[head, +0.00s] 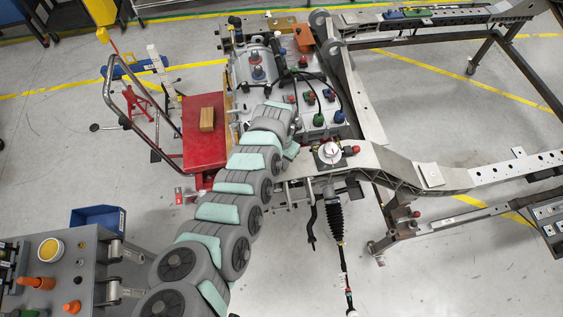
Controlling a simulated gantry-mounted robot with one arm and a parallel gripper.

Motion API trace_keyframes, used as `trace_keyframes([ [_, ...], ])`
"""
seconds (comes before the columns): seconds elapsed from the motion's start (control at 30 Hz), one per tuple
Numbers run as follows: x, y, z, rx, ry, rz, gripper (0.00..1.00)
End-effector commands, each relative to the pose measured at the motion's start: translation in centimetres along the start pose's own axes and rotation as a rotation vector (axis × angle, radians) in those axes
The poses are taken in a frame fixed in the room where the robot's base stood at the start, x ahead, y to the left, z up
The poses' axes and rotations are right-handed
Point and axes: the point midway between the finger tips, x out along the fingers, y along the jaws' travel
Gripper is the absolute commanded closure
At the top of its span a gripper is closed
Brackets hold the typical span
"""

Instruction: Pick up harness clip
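My grey arm with pale green pads reaches up from the bottom to the chassis fixture (355,103). Its end is over the left part of the fixture, beside a metal plate. My gripper is hidden under the arm's last links, so I cannot see its fingers or whether it holds anything. I cannot pick out the harness clip with certainty. Small red, green and blue parts, including a green one (318,119) and a blue one (338,116), sit on the plate just right of the arm's end. A black cable (322,77) curves over the plate.
A red cart (204,150) with a brown block (207,119) stands left of the fixture. A grey bench (60,268) with orange parts and a blue bin (98,216) are at the lower left. Long metal rails extend right. Open floor lies at the lower right.

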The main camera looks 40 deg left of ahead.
Motion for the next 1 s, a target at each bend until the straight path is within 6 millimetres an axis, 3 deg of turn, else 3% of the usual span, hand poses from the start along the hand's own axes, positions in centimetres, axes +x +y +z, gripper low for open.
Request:
trace_keyframes([
  [0.27,-0.1,0.0,0.0,0.0,0.0,0.0,1.0],
  [0.47,-1.8,0.0,0.0,0.0,0.001,0.001,1.0],
  [1.0,-15.7,0.0,-0.2,-0.001,0.005,-0.002,1.0],
])
